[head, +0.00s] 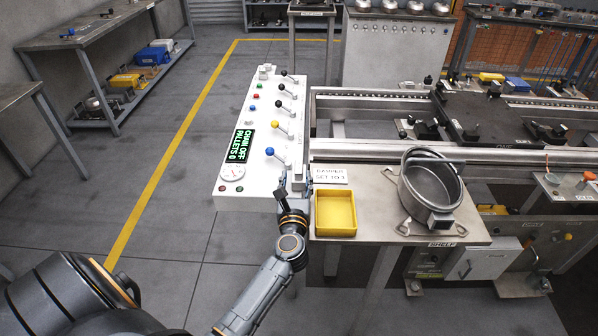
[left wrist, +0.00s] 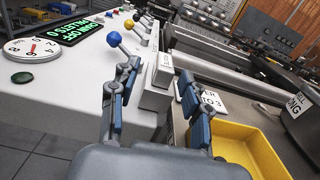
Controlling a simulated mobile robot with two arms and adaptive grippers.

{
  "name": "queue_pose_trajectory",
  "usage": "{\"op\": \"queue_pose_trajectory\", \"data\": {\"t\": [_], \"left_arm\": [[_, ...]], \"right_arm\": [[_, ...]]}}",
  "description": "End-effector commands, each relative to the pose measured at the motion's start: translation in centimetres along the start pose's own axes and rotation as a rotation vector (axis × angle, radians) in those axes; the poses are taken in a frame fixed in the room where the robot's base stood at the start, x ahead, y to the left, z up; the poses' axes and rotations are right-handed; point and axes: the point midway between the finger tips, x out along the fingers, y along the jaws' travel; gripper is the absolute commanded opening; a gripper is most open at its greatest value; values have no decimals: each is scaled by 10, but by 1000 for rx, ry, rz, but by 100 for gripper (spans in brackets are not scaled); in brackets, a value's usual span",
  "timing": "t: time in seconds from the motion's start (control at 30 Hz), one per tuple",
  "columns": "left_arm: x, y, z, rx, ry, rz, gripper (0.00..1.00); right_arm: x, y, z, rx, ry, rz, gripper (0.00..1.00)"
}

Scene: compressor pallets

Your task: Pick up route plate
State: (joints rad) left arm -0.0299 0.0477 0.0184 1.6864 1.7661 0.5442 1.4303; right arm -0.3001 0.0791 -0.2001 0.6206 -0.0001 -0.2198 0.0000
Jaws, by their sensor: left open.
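I cannot tell for sure which thing is the route plate. A small white plate with black text about a damper set to 3 (head: 330,174) lies at the back of the shelf, beside the control console. It also shows in the left wrist view (left wrist: 213,103), partly hidden behind the right finger. My left gripper (head: 293,184) is at the console's near right edge, just left of this plate. In the left wrist view its two fingers (left wrist: 158,85) stand apart with nothing between them. My right gripper is out of view.
The white console (head: 262,140) carries several ball-topped levers, a display and a dial. A yellow tray (head: 336,213) and a metal pot (head: 430,182) sit on the shelf (head: 384,256). A conveyor with dark pallets (head: 480,120) runs behind.

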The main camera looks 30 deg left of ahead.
Motion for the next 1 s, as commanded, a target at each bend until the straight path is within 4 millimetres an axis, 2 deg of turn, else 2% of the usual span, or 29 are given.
{"op": "queue_pose_trajectory", "data": {"t": [0.1,0.23,0.57,0.8,1.0], "left_arm": [[20,-5,4,2,-4,0,47],[38,-6,3,2,-3,0,47],[44,-6,2,0,-1,-1,47],[44,-6,2,0,-1,-1,0],[44,-6,2,0,-2,-1,0]], "right_arm": [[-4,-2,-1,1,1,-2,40],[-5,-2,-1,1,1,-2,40],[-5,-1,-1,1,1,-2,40],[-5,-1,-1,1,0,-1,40],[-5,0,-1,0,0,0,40]]}}
